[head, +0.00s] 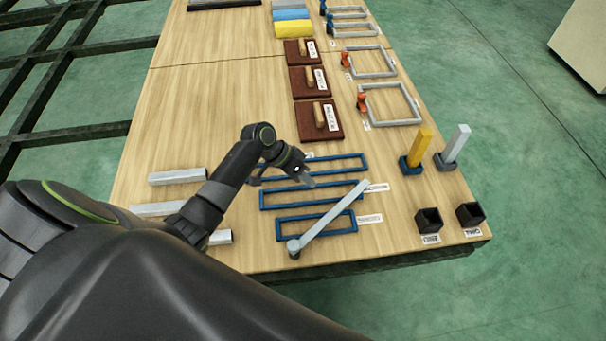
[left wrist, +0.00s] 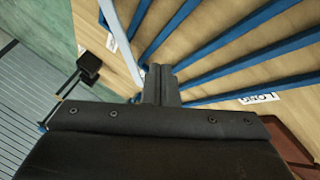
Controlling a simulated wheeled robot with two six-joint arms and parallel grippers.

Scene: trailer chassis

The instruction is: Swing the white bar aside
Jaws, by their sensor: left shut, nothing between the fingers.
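The white bar (head: 330,216) lies slantwise over the blue frames at the near end of the table. Its near left end sits on a round grey pivot (head: 293,247), and its far end points up and to the right. It also shows in the left wrist view (left wrist: 122,45), left of the fingertips. My left gripper (head: 309,181) is shut and empty, low over the blue frames, left of the bar's far end. In the left wrist view its closed fingers (left wrist: 160,72) are close to the bar; I cannot tell whether they touch. My right gripper is not in view.
Three blue rectangular frames (head: 262,198) lie under the bar and gripper. Grey bars (head: 178,177) lie at left. Black cups (head: 428,220), a yellow post (head: 420,148) and a white post (head: 457,143) stand at right. Brown boards (head: 307,84) lie farther back.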

